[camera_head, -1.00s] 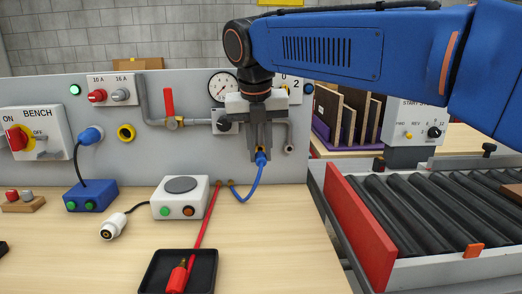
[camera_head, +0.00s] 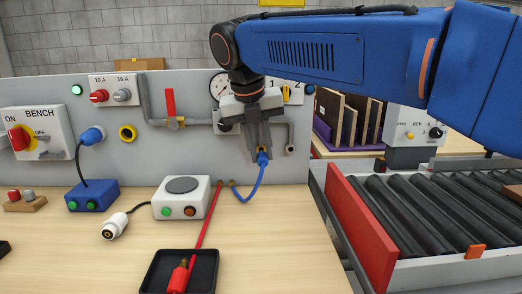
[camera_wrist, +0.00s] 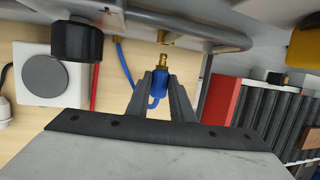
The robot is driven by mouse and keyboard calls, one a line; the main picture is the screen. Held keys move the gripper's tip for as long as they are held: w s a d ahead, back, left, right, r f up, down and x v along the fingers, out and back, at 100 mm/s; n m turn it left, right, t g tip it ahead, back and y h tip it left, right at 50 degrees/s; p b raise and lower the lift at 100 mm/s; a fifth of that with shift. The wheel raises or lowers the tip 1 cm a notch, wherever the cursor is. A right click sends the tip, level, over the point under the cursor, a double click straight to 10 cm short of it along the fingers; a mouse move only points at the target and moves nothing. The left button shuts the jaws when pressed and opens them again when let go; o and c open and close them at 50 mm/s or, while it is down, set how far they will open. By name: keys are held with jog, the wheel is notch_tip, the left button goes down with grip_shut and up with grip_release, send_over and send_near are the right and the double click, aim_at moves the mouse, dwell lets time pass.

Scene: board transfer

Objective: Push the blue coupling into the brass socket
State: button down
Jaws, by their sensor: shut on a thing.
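The blue coupling (camera_wrist: 160,82) has a brass tip and is held between the fingers of my gripper (camera_wrist: 165,92) in the wrist view. In the head view it shows as a small blue piece (camera_head: 263,159) at the fingertips of my gripper (camera_head: 259,152), with its blue hose hanging to the bench. The brass socket (camera_wrist: 163,38) sits at the grey pipe, just beyond the coupling's brass tip in the wrist view. A small gap shows between tip and socket, roughly in line. In the head view the socket is hidden by my gripper.
A grey pipe (camera_head: 144,98) with a red-handled valve runs along the panel beside my gripper. A white box (camera_head: 181,198), a blue box (camera_head: 92,196) and a black tray (camera_head: 207,268) with a red coupling stand on the bench. A roller conveyor (camera_head: 425,215) is at the right.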

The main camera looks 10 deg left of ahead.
aim_at(260, 145)
jog(key=shift+w+a, duration=0.2)
jog(key=shift+w, duration=0.6)
jog(key=shift+w+a, duration=0.2)
jog(key=shift+w, duration=0.55)
dwell(0.5)
jog(key=c, duration=1.5)
grip_release()
jog(key=v, duration=1.7)
jog(key=shift+s+r, duration=0.15)
